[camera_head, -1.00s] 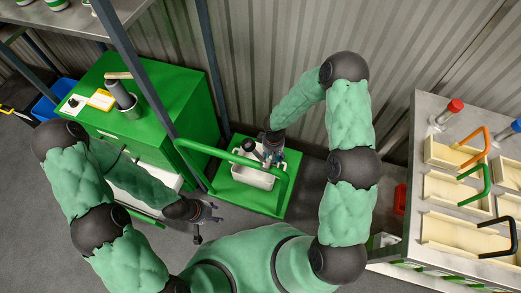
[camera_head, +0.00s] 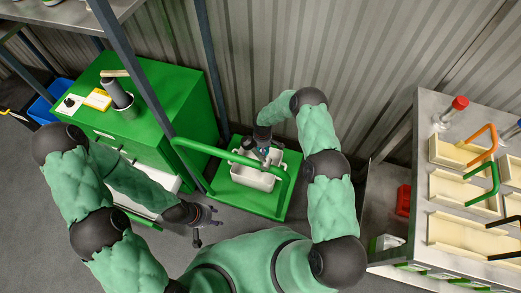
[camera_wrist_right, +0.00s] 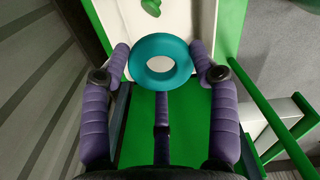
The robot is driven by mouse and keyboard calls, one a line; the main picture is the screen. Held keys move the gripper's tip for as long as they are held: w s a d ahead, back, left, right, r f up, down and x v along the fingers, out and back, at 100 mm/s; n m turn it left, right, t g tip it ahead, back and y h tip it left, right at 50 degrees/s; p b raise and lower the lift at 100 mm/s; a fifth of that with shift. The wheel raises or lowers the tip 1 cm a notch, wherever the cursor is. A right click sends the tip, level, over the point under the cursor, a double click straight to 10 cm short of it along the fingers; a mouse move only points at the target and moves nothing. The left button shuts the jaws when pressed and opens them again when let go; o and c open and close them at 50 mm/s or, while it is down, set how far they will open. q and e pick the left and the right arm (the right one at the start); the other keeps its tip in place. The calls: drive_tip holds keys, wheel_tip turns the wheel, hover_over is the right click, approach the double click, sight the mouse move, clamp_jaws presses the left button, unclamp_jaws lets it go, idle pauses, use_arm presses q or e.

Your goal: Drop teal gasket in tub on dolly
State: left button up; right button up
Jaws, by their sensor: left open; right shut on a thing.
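The teal gasket (camera_wrist_right: 160,62) is a thick ring between the purple fingertips of my right gripper (camera_wrist_right: 160,64), which is shut on it. In the head view my right gripper (camera_head: 268,157) is over the white tub (camera_head: 252,179), and its fingers hide part of the tub's inside. The tub stands on the green dolly (camera_head: 232,198). In the right wrist view the tub (camera_wrist_right: 195,20) lies behind the gasket, with a green piece visible inside. My left gripper (camera_head: 206,218) is open and empty, left of the dolly.
The dolly's green handle (camera_head: 225,155) arches across in front of the tub, close to my right gripper. A green cabinet (camera_head: 185,100) stands at the left. A grey workbench (camera_head: 425,150) with cream bins stands at the right. A dark upright post (camera_head: 213,70) rises behind the dolly.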

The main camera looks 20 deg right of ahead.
drive_tip(key=shift+w+a+f+n+b, duration=0.1)
drive_tip(key=shift+w+f+n, duration=0.2)
drive_tip(key=shift+f+n, duration=0.3)
drive_tip(key=shift+w+a+f+n+b, duration=0.1)
drive_tip(key=shift+w+f+n, duration=0.25)
drive_tip(key=shift+f+n, duration=0.3)
drive_tip(key=shift+w+a+f+n+b, duration=0.1)
drive_tip(key=shift+w+f+n, duration=0.3)
drive_tip(key=shift+f, duration=0.3)
wheel_tip(320, 180, down, 6)
drive_tip(key=b, duration=0.3)
drive_tip(key=shift+s, duration=0.1)
drive_tip(key=shift+r, duration=0.1)
